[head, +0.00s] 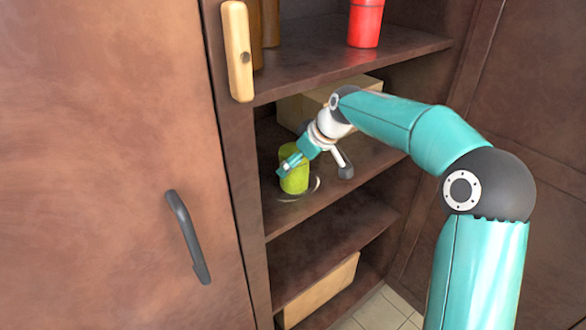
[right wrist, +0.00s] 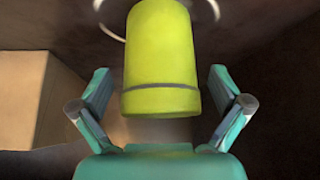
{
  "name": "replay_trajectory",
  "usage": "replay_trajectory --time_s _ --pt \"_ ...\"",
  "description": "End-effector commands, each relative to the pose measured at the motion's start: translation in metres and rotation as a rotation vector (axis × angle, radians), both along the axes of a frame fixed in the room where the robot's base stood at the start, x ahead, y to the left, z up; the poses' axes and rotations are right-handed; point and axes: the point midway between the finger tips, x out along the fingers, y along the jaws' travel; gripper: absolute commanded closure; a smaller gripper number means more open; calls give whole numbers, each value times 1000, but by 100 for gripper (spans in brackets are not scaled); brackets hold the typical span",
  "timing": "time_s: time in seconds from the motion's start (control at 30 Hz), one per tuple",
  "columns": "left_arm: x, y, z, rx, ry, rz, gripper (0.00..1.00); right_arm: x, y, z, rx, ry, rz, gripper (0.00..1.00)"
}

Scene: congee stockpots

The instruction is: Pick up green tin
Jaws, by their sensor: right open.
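The green tin (head: 294,176) stands on the middle shelf of the open cupboard, near the shelf's left side. It is yellow-green, and my gripper covers part of it in the head view. In the right wrist view the green tin (right wrist: 161,60) fills the upper middle. My right gripper (head: 288,166) is at the tin. In the right wrist view its fingers (right wrist: 161,88) are spread wide, one on each side of the tin, with a gap on both sides. My left gripper is not in view.
A box (head: 290,113) stands behind on the same shelf; it also shows at left in the right wrist view (right wrist: 28,98). A thin pale ring (head: 313,187) lies by the tin. A red container (head: 366,22) stands on the shelf above. A wooden handle (head: 237,52) is on the cupboard's left edge.

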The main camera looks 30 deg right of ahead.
Motion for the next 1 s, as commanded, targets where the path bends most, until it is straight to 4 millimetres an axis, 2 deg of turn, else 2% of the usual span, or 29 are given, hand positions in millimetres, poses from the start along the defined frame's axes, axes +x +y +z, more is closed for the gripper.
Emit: replay_trajectory --time_s 0.13,0.4,0.83,1.0 --pt "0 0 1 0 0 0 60 8 2 -13 0 1 0 0" --pt "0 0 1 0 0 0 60 9 2 -14 0 -1 -1 2" --pt "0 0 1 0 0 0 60 9 2 -14 0 -1 -1 73" --pt "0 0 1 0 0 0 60 9 2 -13 -1 -3 -1 75"
